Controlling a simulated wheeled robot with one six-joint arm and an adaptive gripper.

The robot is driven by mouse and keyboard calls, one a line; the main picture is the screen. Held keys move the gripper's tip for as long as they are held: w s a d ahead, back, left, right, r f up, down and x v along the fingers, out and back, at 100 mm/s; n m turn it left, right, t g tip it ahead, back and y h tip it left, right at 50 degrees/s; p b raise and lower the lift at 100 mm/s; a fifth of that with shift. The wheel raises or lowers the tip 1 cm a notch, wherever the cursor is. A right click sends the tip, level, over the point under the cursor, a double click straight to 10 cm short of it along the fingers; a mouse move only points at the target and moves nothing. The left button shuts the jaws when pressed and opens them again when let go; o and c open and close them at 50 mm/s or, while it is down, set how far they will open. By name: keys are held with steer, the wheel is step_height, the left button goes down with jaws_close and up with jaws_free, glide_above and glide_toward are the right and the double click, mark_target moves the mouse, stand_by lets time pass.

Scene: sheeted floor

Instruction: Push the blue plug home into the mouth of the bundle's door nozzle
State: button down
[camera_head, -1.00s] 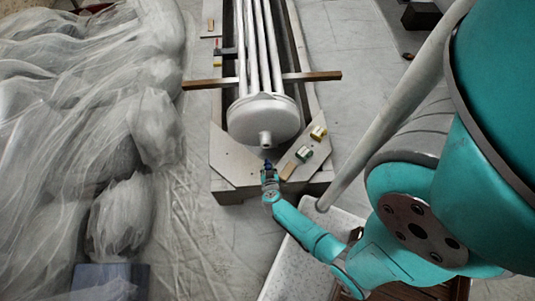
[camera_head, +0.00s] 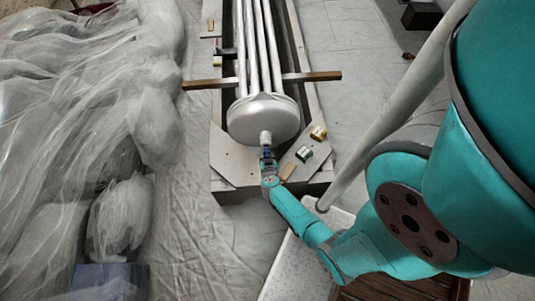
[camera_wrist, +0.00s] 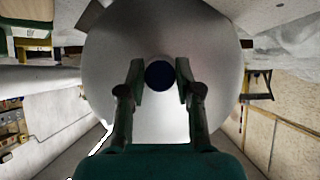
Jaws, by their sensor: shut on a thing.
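The bundle (camera_head: 262,119) lies in a long trough, its pale round door facing me. The door nozzle (camera_head: 265,137) sticks out low on the door's face. My gripper (camera_head: 267,155) is right in front of the nozzle and shut on the blue plug (camera_head: 267,153). In the wrist view the plug (camera_wrist: 159,75) is a dark blue disc between my two fingers, in front of the door (camera_wrist: 205,60). The plug hides the nozzle mouth there, so I cannot tell how far in it sits.
Small blocks (camera_head: 318,132) and (camera_head: 304,153) lie on the trough's right front corner plate. A brown bar (camera_head: 312,76) crosses the trough. Crumpled translucent sheeting (camera_head: 80,110) covers the left. The trough's left corner plate (camera_head: 228,160) is clear.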

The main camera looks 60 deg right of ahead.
mark_target(267, 153)
steer(key=shift+w+d, duration=0.45)
steer(key=shift+d, duration=0.3)
steer(key=shift+w+d, duration=0.4)
steer(key=shift+d, duration=0.3)
stand_by(1.4)
steer(key=c, duration=0.7)
jaws_free()
steer(key=shift+a, duration=0.1)
steer(key=shift+v, duration=5.95)
steer(key=shift+s, duration=0.1)
